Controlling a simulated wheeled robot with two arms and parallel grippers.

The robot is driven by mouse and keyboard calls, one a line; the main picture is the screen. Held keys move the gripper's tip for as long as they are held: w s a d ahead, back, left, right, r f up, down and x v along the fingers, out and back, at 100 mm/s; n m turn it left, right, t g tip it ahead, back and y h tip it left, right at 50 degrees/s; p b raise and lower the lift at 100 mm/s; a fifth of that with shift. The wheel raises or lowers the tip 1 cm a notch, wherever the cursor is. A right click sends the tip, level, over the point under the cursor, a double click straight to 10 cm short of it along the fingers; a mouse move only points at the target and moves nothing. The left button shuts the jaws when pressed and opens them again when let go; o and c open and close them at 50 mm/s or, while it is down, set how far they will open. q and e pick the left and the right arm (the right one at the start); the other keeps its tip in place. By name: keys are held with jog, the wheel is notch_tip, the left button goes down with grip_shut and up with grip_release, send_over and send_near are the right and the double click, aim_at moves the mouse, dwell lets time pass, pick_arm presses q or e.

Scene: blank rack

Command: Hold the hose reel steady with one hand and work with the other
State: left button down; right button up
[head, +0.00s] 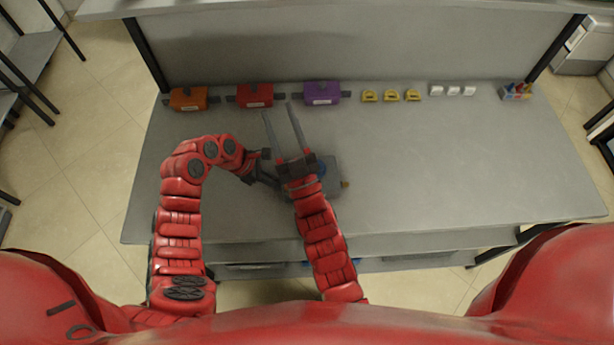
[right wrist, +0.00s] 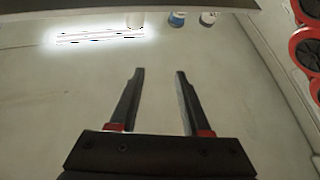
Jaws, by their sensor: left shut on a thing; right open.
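The hose reel (head: 331,172) is a grey unit with a bit of blue and a small brass-coloured end at its right. It sits on the grey bench, largely hidden behind my right arm and gripper. My left gripper (head: 272,182) is at its left side and is shut on it; the exact contact is hard to see. My right gripper (head: 283,128) is above the reel, open and empty, with its two long fingers pointing to the back of the bench. The fingers also show apart in the right wrist view (right wrist: 157,75), with nothing between them.
Along the bench's back edge stand orange (head: 188,99), red (head: 255,95) and purple (head: 321,93) boxes, several yellow items (head: 391,96), white blocks (head: 453,91) and a small holder with coloured pieces (head: 516,92). The bench's right side (head: 480,160) is clear.

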notch_tip(320, 180, down, 3)
jog(key=w+a+m+g+h, duration=0.1)
jog(key=w+a+g+h, duration=0.1)
jog(key=g, duration=0.1)
jog(key=m+g+h, duration=0.4)
jog(key=g+h, duration=0.2)
jog(key=g, duration=0.3)
send_over(288, 194)
notch_tip(288, 194, down, 14)
jog(key=f, duration=0.1)
jog(key=shift+s+d+f, duration=0.1)
jog(key=shift+s+f, duration=0.05)
jog(key=shift+f, duration=1.15)
jog(key=shift+s+a+f, duration=0.1)
jog(key=shift+s+f, duration=0.1)
jog(key=shift+f, duration=1.15)
jog(key=shift+s+d+f, duration=0.1)
jog(key=shift+s+f, duration=0.05)
jog(key=shift+f, duration=1.15)
jog(key=shift+c, duration=0.4)
